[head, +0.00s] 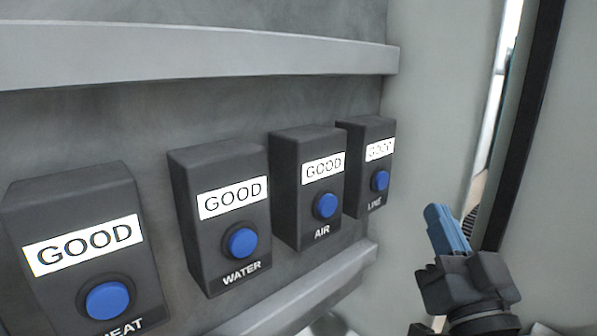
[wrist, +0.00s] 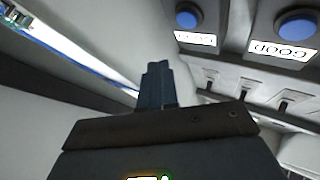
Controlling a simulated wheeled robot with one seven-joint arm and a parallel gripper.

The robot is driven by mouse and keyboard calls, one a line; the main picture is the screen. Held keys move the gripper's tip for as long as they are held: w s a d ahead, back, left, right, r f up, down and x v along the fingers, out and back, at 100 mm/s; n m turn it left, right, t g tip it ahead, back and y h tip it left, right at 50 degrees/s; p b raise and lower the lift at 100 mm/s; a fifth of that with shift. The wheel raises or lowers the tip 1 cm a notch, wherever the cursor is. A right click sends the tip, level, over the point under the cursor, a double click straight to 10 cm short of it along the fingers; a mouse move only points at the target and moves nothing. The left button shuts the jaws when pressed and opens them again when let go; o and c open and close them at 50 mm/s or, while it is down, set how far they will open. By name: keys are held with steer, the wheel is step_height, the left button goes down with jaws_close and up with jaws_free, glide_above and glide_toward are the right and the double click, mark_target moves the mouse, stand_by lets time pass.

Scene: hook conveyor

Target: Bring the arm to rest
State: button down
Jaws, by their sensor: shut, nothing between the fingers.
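My gripper (head: 436,212) is at the lower right in the head view, with its blue fingers together and pointing up. It is shut and empty, apart from the wall and from the button boxes to its left. In the wrist view the shut blue fingers (wrist: 157,72) show at the centre, above the dark gripper body.
Dark boxes with blue buttons and GOOD labels line the grey wall: heat (head: 70,215), water (head: 222,180), air (head: 300,170) and line (head: 368,150). A grey ledge (head: 300,290) runs below them. A narrow opening (head: 497,90) shows at the right.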

steer(key=s+a+f+g, duration=0.2)
steer(key=s+f+g, duration=0.2)
steer(key=s+f, duration=1.3)
steer(key=s+d+f+n+g, duration=0.1)
steer(key=s+g, duration=0.1)
steer(key=s, duration=0.8)
steer(key=s+f+n+g, duration=0.1)
steer(key=s+n+g, duration=0.1)
steer(key=s, duration=0.8)
steer(key=shift+d+f+g+y, duration=0.2)
steer(key=shift+d+g+y, duration=0.1)
steer(key=shift+d+y, duration=0.1)
steer(key=shift+s, duration=0.1)
